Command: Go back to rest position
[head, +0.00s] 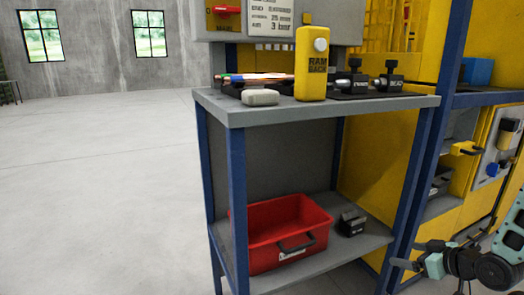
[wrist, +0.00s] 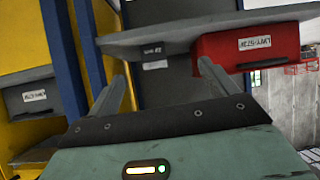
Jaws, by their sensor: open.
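My gripper (head: 396,263) is at the lower right of the head view, beside the right front leg of the workbench (head: 330,110) and below its top. In the wrist view my gripper (wrist: 162,65) shows two grey fingers spread apart with nothing between them. The fingers point towards the bench's lower part. A copper-coloured tube (head: 262,77) lies at the back left of the bench top, partly hidden by items in front of it.
The bench's lower shelf holds a red bin (head: 288,225) and a small dark block (head: 351,220). The bin also shows in the wrist view (wrist: 230,48). A yellow ram-back box (head: 311,65) and black fixtures (head: 390,80) stand on top. The left floor is clear.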

